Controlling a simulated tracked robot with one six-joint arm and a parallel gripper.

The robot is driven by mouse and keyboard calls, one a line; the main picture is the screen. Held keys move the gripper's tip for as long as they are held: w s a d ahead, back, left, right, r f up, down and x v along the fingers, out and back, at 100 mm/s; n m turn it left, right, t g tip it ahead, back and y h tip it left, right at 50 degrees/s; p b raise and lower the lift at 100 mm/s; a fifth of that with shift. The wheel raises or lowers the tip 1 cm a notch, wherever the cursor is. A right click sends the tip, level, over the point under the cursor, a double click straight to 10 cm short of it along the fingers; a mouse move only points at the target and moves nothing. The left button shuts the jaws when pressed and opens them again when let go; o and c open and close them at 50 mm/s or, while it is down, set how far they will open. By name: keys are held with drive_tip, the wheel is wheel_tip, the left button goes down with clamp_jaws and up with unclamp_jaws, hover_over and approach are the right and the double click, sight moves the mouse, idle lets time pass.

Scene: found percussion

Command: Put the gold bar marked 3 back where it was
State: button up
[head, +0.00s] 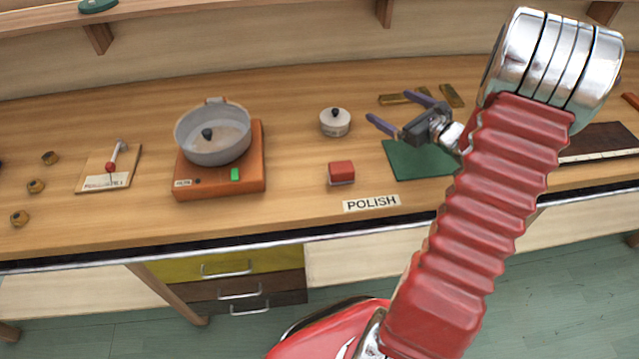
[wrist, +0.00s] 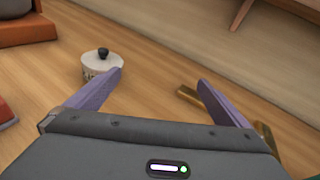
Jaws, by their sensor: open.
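Gold bars lie on the counter at the back right, one (head: 391,100) by the far finger of my gripper and another (head: 452,96) to its right. No number is legible, so I cannot tell which is marked 3. My gripper (head: 389,105) is open with nothing between its purple fingers. In the wrist view, my gripper (wrist: 159,78) has bare wood between its fingertips. One gold bar (wrist: 188,95) shows beside the right finger, and another (wrist: 267,138) is partly hidden behind the gripper body.
A green mat (head: 405,165) lies below my gripper, partly hidden by it. A small white lidded pot (head: 335,124), a red block (head: 341,172) and a "POLISH" label (head: 371,203) are to the left. A grey pan (head: 213,150) stands on an orange base (head: 220,189). A dark board (head: 600,140) lies right.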

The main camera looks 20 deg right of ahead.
drive_tip(key=s+a+r+n+g+y, duration=0.25)
drive_tip(key=a+n, duration=0.25)
drive_tip(key=a, duration=0.5)
drive_tip(key=s+a+r+n+g+y, duration=0.1)
drive_tip(key=s+a+r+n+g, duration=0.15)
drive_tip(key=a+n, duration=0.55)
drive_tip(key=s+a+r+n+g+y, duration=0.2)
drive_tip(key=a+r+n+g, duration=0.1)
drive_tip(key=a, duration=0.9)
drive_tip(key=s+a+r+n+h, duration=0.1)
drive_tip(key=s+n+h, duration=0.1)
drive_tip(key=s+n, duration=0.3)
drive_tip(key=s+a+r+n+g+h, duration=0.1)
drive_tip(key=s+a+n+h, duration=0.1)
drive_tip(key=s+n, duration=0.4)
drive_tip(key=s+a+r+n+h, duration=0.1)
drive_tip(key=s+n+h, duration=0.2)
drive_tip(key=s+n, duration=0.2)
drive_tip(key=shift+s+a+r+g+h, duration=0.25)
drive_tip(key=shift+s+a+g+h, duration=0.15)
drive_tip(key=shift+s, duration=0.5)
